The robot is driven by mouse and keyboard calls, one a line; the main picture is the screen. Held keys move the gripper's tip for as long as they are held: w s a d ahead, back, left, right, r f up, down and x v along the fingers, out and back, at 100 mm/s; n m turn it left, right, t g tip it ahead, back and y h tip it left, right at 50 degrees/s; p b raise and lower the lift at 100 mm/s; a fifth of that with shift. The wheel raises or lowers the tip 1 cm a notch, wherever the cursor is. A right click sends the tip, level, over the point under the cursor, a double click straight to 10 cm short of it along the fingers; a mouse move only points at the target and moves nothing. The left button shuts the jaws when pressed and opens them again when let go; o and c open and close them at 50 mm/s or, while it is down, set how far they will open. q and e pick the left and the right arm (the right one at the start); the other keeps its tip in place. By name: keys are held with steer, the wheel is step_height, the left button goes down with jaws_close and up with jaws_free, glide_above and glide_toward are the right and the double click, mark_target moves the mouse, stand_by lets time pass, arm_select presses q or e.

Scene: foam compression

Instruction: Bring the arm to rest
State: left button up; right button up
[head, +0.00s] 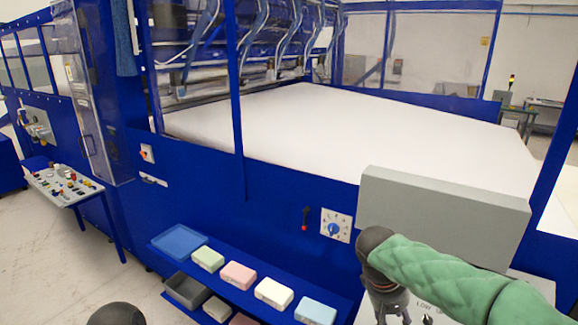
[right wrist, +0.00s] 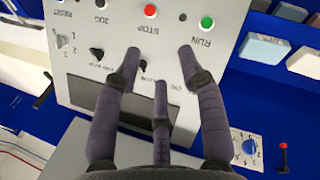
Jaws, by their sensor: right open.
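My right arm comes in from the lower right in a green quilted sleeve. Its gripper (head: 388,300) is over the light control panel (head: 440,314), in front of a grey box (head: 445,215). In the right wrist view the dark padded fingers of my right gripper (right wrist: 160,62) are spread apart with nothing between them. Behind them is the panel face with a red STOP button (right wrist: 150,11), a green RUN button (right wrist: 206,22), a black knob (right wrist: 97,54) and a dark screen (right wrist: 88,92). I cannot tell whether the fingers touch it. My left gripper's fingers are not in view.
A blue machine encloses a large white foam slab (head: 370,130). A blue shelf (head: 240,296) carries a blue tray (head: 180,242) and several coloured foam blocks (head: 274,292). A dial plate (head: 336,226) is on the machine's side. A button console (head: 62,187) stands at the left.

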steer(key=s+a+f+y+b, duration=0.1)
steer(key=a+f+y+b, duration=0.15)
steer(key=f, duration=0.85)
steer(key=s+a+f+n+g+y+b, duration=0.15)
steer(key=a+f, duration=0.25)
steer(key=f, duration=0.7)
steer(key=s+a+f+m+y+b, duration=0.1)
steer(key=s+a+f+b, duration=0.2)
steer(key=f, duration=0.8)
arm_select(q)
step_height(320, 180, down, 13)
steer(key=b, duration=0.6)
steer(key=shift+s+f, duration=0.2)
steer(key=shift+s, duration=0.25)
arm_select(e)
steer(key=s+a+f+m+y, duration=0.1)
steer(key=s+f, duration=0.3)
steer(key=f, duration=0.3)
steer(key=s+a+f+m+t+y, duration=0.1)
steer(key=s+f, duration=0.3)
steer(key=f, duration=0.4)
steer(key=s+a+f+m+y, duration=0.1)
steer(key=s+a+f+m, duration=0.1)
steer(key=s+f, duration=0.3)
step_height(320, 180, down, 3)
steer(key=shift+a+r+t, duration=0.1)
steer(key=shift+a+t, duration=0.15)
steer(key=shift+t, duration=0.1)
